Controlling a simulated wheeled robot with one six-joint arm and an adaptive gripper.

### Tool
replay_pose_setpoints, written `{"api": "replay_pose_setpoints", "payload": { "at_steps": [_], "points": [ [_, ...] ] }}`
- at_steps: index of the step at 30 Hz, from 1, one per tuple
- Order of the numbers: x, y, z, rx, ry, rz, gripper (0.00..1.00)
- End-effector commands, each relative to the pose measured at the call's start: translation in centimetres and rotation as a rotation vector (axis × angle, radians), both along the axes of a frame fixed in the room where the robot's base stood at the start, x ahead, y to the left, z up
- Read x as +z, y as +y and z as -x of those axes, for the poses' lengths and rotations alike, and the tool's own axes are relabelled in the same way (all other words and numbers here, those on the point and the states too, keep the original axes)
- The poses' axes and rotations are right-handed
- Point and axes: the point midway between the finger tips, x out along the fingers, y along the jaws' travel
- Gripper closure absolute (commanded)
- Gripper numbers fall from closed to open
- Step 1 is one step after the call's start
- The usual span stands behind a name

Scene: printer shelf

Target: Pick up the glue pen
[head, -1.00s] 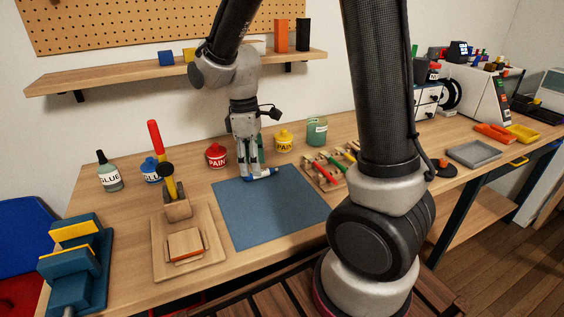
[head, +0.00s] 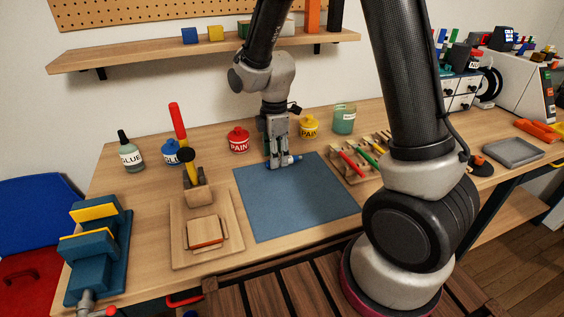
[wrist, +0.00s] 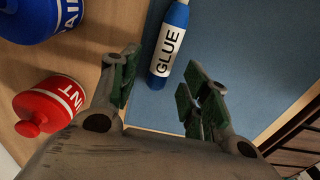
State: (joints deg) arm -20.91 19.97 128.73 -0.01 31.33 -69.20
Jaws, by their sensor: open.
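The glue pen is a blue tube with a white label reading GLUE (wrist: 170,42). It lies on the blue mat near the mat's far edge. In the wrist view my gripper (wrist: 160,92) is open, with green finger pads apart. One end of the pen shows in the gap between the fingers, and the pen is not gripped. I cannot tell how far the fingertips are above the mat.
The blue mat (head: 296,205) is otherwise bare. Behind it stand a red paint pot (head: 238,140), a yellow paint pot (head: 309,127) and a green jar (head: 344,119). A tool rack (head: 352,172) is to the right. A wooden block holder (head: 195,205) is to the left.

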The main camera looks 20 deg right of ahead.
Motion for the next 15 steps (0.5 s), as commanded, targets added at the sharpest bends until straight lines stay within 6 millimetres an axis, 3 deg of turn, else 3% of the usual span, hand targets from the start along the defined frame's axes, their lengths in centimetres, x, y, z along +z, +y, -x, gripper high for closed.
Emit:
{"api": "replay_pose_setpoints", "payload": {
  "at_steps": [3,10,11,15],
  "points": [
    [-1.17,-0.04,0.04,-0.001,0.001,0.001,0.54],
    [-1.35,-0.03,0.0,-0.002,0.0,0.0,0.54],
    [-1.34,-0.03,0.0,-0.002,0.0,0.0,0.55],
    [-1.33,-0.03,0.0,-0.002,0.0,0.0,0.81]
  ]
}}
